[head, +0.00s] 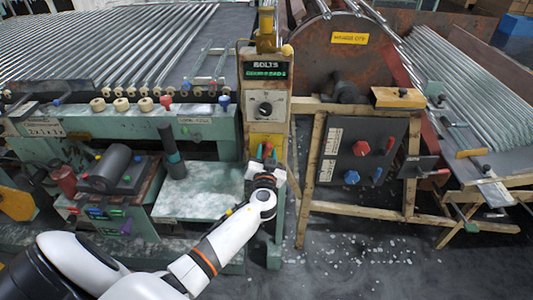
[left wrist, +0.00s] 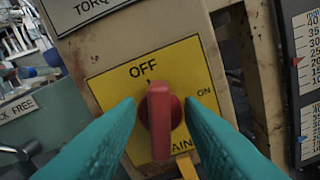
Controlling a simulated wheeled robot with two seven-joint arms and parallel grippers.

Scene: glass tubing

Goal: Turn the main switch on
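The main switch is a red knob (left wrist: 160,120) on a yellow plate (left wrist: 112,90) marked OFF at the top and ON at the right. Its grip bar stands about upright, in line with OFF. In the head view the yellow plate (head: 266,141) sits low on the tall beige control post, and the knob is partly hidden by my gripper. My left gripper (head: 266,160) is open in front of the plate. In the left wrist view its teal fingers (left wrist: 160,106) stand one on each side of the knob, with a visible gap on both sides. My right gripper is not in view.
Above the plate on the post are a round dial (head: 265,109) and a green-lit display (head: 265,71). A dark panel (head: 358,150) with red and blue knobs stands right of the post. A green bench (head: 205,190) with a cylinder stands left. Open floor lies in front.

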